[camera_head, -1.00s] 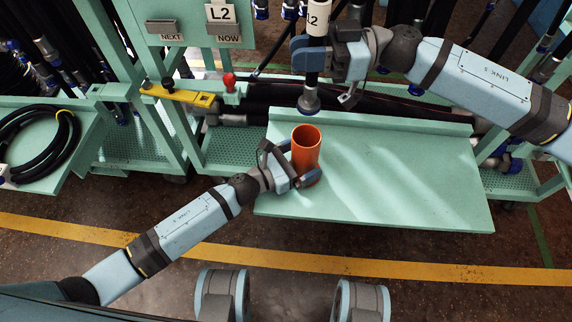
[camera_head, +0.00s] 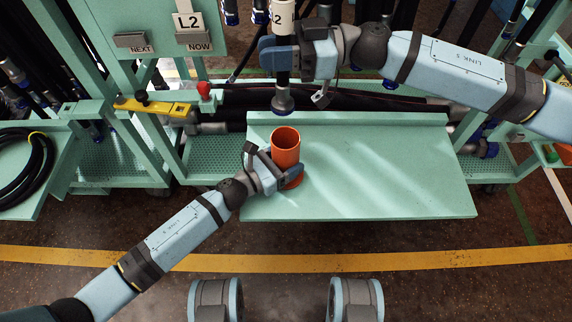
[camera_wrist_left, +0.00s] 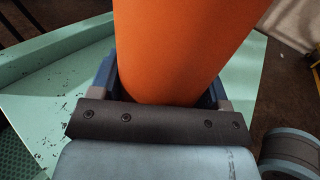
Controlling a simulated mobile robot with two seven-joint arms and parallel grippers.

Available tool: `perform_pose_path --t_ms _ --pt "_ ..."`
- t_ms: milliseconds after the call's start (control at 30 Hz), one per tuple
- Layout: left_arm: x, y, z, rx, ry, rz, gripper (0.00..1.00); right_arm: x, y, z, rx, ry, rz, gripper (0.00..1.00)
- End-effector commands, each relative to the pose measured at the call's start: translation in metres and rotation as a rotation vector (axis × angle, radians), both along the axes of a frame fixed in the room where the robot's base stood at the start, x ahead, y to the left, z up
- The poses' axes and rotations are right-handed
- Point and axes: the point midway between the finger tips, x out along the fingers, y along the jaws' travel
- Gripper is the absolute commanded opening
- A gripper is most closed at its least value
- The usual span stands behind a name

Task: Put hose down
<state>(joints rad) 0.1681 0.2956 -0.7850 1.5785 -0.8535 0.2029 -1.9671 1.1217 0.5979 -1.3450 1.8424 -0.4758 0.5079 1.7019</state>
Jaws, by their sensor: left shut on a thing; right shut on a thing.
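The hose (camera_head: 283,72) hangs upright at the top middle of the head view, black with a white label marked 2 and a metal end fitting (camera_head: 282,100) pointing down. My right gripper (camera_head: 281,53) is shut around it just below the label. The fitting is above the back edge of the green shelf (camera_head: 390,175), near the orange cup (camera_head: 286,150). My left gripper (camera_head: 280,174) is shut on the cup, which is upright and open at the top, at the shelf's left part. The cup also fills the upper middle of the left wrist view (camera_wrist_left: 185,45).
The green shelf is bare right of the cup. Dark hoses (camera_head: 330,100) lie behind its raised back edge. A rack with L2, NEXT and NOW signs (camera_head: 187,22) stands at left. A coiled hose (camera_head: 25,165) lies far left.

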Motion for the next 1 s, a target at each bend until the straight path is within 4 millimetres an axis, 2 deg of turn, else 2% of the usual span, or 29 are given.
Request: perform_pose_path --t_ms 167,467,567,800,1000 --pt "0.000 0.000 0.000 0.000 0.000 0.000 0.42 0.002 0.002 0.007 -0.007 -0.006 -0.169 0.00" --pt "0.000 0.000 0.000 0.000 0.000 0.000 0.42 0.006 -0.004 -0.006 -0.011 -0.001 -0.372 0.00" --pt "0.000 0.000 0.000 0.000 0.000 0.000 0.42 0.006 -0.004 -0.022 -0.012 0.002 -0.385 0.00" --pt "0.000 0.000 0.000 0.000 0.000 0.000 0.42 0.006 -0.004 -0.083 -0.012 0.004 -0.384 0.00" --pt "0.000 0.000 0.000 0.000 0.000 0.000 0.42 0.006 -0.004 -0.124 -0.011 0.000 -0.383 0.00"
